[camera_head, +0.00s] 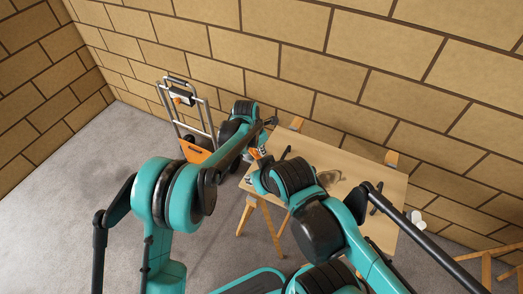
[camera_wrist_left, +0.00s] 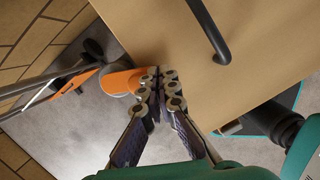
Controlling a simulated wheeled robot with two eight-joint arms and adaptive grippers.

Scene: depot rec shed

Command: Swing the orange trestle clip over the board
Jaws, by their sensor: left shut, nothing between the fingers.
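The orange trestle clip (camera_wrist_left: 122,79) shows in the left wrist view as a rounded orange piece at the left edge of the tan board (camera_wrist_left: 270,60). In the head view a small orange spot, the clip (camera_head: 255,153), shows at the board's left end, partly hidden by my arm. My left gripper (camera_wrist_left: 160,84) is shut and empty, its fingertips just right of the clip, over the board's edge. I cannot tell whether they touch it. The board also shows in the head view (camera_head: 395,203), lying on wooden trestles. My right gripper is not clearly visible.
A black bar-like handle (camera_wrist_left: 210,32) rises from the board. A hand truck with an orange plate (camera_head: 194,151) stands behind at the left, near the brick wall. A wooden trestle leg (camera_head: 271,228) stands below the board. Grey floor is clear at left. My right arm covers much of the board.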

